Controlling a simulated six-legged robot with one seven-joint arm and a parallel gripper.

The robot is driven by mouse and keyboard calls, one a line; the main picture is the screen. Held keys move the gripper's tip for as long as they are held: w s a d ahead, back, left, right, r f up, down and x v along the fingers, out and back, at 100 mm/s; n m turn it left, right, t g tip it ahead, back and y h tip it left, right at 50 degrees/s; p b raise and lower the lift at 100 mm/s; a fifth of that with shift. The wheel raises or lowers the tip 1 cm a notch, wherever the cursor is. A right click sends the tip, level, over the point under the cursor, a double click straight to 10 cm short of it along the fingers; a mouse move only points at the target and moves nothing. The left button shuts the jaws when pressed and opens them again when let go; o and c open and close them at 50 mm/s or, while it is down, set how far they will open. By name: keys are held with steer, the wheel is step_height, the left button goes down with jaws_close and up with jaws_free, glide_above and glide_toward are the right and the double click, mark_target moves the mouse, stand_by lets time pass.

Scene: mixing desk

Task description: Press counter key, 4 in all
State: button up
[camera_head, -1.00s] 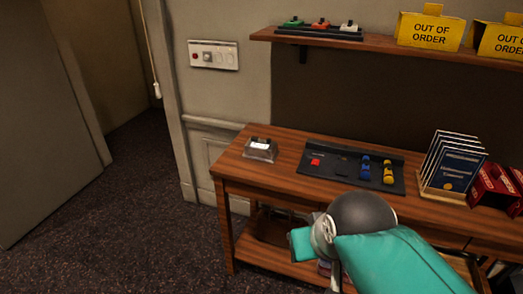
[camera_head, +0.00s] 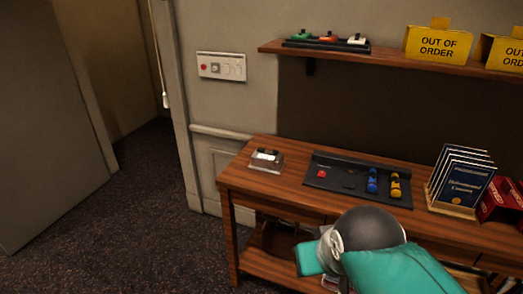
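A small grey box with a pale lit patch and a dark part on top (camera_head: 266,160) stands on the left end of the wooden desk (camera_head: 240,178). It looks like the counter, but its key and any reading are too small to make out. My teal arm with a dark round joint (camera_head: 368,228) shows at the bottom, in front of the desk and to the right of the box. The arm is clearly apart from the box in the picture. My gripper's fingers cannot be seen.
A dark control panel (camera_head: 340,184) with a red button (camera_head: 321,174), blue knobs (camera_head: 372,180) and yellow knobs (camera_head: 395,185) lies right of the box. Blue booklets (camera_head: 462,182) stand further right. A shelf (camera_head: 390,62) above holds yellow signs (camera_head: 438,44). A switch plate (camera_head: 221,66) is on the wall.

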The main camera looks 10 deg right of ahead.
jaws_close()
stand_by(1.4)
